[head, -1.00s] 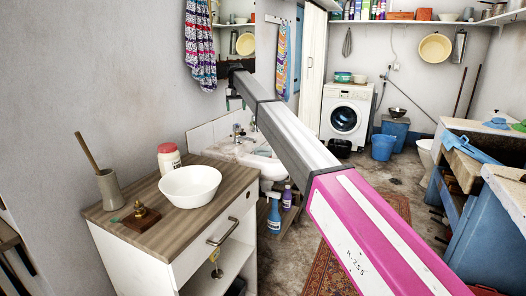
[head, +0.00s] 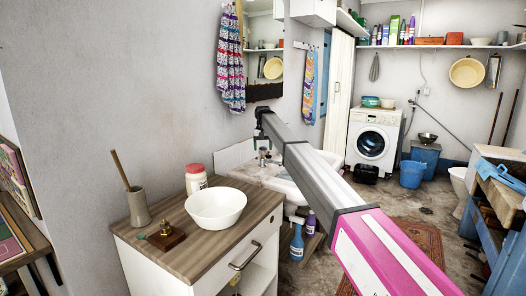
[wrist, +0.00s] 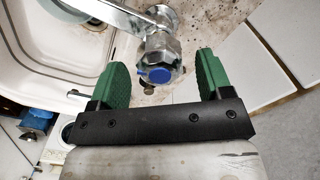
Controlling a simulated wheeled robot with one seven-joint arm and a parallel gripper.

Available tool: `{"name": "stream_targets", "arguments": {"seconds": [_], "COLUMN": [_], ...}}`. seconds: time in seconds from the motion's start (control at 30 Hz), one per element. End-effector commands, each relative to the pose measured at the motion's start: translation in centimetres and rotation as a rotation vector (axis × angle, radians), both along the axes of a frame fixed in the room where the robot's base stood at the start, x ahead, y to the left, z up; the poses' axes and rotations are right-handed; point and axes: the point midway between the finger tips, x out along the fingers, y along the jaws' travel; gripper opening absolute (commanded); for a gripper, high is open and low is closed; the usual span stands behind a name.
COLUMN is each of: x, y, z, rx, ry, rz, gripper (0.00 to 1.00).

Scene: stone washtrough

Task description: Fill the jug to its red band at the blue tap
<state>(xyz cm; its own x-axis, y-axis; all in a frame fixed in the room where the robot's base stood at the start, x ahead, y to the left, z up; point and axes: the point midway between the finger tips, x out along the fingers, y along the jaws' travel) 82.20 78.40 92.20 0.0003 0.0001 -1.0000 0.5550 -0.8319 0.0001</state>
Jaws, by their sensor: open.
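The blue tap (wrist: 155,73), a chrome tap with a blue cap, shows in the wrist view between the fingers of my gripper (wrist: 162,65). My gripper is open, with its green fingers either side of the tap head; I cannot tell whether they touch it. In the head view my gripper (head: 260,137) is small and dark, just above the taps at the back of the white washbasin (head: 312,190). My own arm hides part of the basin. I cannot make out a jug with a red band in either view.
A wooden-topped cabinet (head: 180,256) stands left of the basin, bearing a white bowl (head: 216,210), a red-lidded jar (head: 196,181) and a brass piece (head: 166,236). Bottles (head: 297,243) stand below the basin. A blue bucket (head: 411,174) is farther back. Some floor is clear.

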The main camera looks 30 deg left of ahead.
Motion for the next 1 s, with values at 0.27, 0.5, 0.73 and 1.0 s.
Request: {"name": "stream_targets", "arguments": {"seconds": [0.27, 0.5, 0.73, 1.0], "x": [-0.01, 0.0, -0.01, -0.01], "y": [-0.01, 0.0, 0.01, 0.01], "z": [-1.72, -1.69, -1.68, -1.66], "rx": [0.0, 0.0, 0.0, 0.0], "ry": [0.0, 0.0, 0.0, 0.0], "rz": [0.0, 0.0, -0.005, -0.182], "gripper": [0.72, 0.46, 0.23, 0.23]}}
